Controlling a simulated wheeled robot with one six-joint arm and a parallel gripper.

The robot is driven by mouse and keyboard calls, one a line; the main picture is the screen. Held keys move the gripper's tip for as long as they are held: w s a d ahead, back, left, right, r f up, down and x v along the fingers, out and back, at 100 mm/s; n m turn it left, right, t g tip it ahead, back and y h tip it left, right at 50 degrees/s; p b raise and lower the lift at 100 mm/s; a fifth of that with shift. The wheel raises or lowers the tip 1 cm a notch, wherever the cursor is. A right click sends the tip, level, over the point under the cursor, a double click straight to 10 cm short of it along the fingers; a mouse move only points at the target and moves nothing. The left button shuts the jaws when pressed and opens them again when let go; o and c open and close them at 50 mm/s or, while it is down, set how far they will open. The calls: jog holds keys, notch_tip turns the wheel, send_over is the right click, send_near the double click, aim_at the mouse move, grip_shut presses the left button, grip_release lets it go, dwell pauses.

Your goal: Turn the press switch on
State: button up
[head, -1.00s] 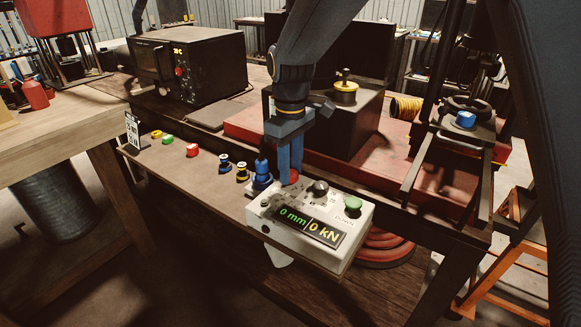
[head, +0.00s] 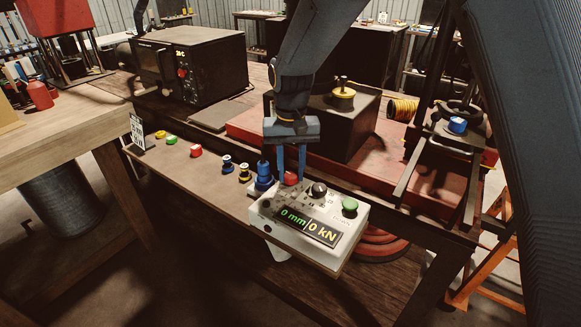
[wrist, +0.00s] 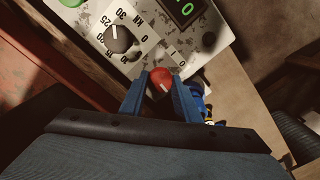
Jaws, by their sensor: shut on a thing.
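The white control box (head: 262,232) stands at the front end of the narrow shelf. Its display (head: 308,226) is lit and reads 0 mm and 0 kN. The red switch knob (head: 291,178) sits on its back left part. My gripper (head: 291,173) points down with its fingers on either side of this knob. In the wrist view, the red knob (wrist: 160,77) is held between the two fingertips, and a pale line shows on it. Small printed marks stand beside it on the box face. The fingers hide the knob's sides.
A black knob (head: 318,189) and a green button (head: 349,206) sit right of the red knob. A blue die (head: 263,178) stands close on the left, with several coloured dies along the shelf. The red press bed (head: 250,136) lies behind.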

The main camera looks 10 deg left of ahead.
aim_at(291, 174)
jog(key=m+p, duration=0.1)
jog(key=m, duration=0.2)
jog(key=shift+r+m, duration=0.1)
jog(key=shift+m, duration=0.3)
jog(key=shift+m+p, duration=0.6)
jog(key=shift+m, duration=1.3)
jog(key=shift+w, duration=0.1)
jog(key=o, duration=1)
jog(key=shift+o, duration=0.2)
jog(key=shift+r+b, duration=1.15)
jog(key=shift+r, duration=2.7)
